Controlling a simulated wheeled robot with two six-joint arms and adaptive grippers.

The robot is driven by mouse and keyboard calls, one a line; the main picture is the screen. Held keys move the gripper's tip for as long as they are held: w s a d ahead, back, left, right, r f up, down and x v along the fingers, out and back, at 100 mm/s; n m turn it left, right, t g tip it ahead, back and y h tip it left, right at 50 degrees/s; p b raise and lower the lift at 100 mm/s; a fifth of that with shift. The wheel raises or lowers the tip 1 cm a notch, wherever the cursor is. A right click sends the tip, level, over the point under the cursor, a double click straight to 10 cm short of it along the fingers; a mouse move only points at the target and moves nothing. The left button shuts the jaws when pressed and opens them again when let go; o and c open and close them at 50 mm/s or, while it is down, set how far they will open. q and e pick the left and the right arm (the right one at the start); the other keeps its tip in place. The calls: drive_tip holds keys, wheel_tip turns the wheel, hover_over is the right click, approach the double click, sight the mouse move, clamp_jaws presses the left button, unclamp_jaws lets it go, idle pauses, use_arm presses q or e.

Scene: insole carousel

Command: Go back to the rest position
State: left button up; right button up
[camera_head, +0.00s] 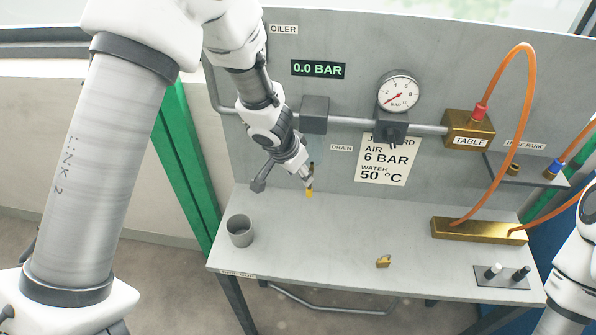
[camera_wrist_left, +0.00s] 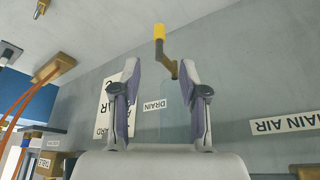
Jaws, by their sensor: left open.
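My left gripper (camera_head: 304,176) is in front of the grey panel, below the pipe; its two fingers are open with nothing between them in the left wrist view (camera_wrist_left: 161,72). Just beyond the fingertips is a drain lever with a yellow tip (camera_head: 309,191); it also shows in the wrist view (camera_wrist_left: 159,33). The lever appears apart from both fingers. My right arm (camera_head: 574,268) shows only in part at the right edge of the head view, and its gripper is out of the picture.
A grey cup (camera_head: 239,230) stands at the left of the bench (camera_head: 320,240). A brass padlock-like piece (camera_head: 383,262) lies near the front. A brass manifold (camera_head: 478,229) with orange hoses is at right. A gauge (camera_head: 398,91) reads near zero. The bench middle is clear.

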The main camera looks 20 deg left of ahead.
idle(0.5)
use_arm(q)
drive_tip(key=s+d+f+n+g+b, duration=0.1)
drive_tip(key=s+f, duration=0.4)
drive_tip(key=f, duration=0.1)
drive_tip(key=s+d+f+n+g+h+b, duration=0.1)
drive_tip(key=s+f, duration=0.5)
drive_tip(key=f, duration=0.1)
drive_tip(key=s+d+f+g+h+b, duration=0.1)
drive_tip(key=s+f+b, duration=0.1)
drive_tip(key=s+f, duration=0.4)
drive_tip(key=shift+s+d+f+n, duration=0.15)
drive_tip(key=shift+f+n, duration=0.1)
drive_tip(key=shift+n, duration=0.15)
drive_tip(key=s+a+f+y+b, duration=0.1)
drive_tip(key=s+a+f, duration=0.1)
drive_tip(key=s, duration=0.4)
drive_tip(key=s+a+f+n+g+y, duration=0.1)
drive_tip(key=s+a+f+y, duration=0.1)
drive_tip(key=s+f, duration=0.3)
drive_tip(key=shift+s+a+b, duration=0.4)
drive_tip(key=shift+s+a, duration=0.4)
drive_tip(key=shift+s, duration=0.05)
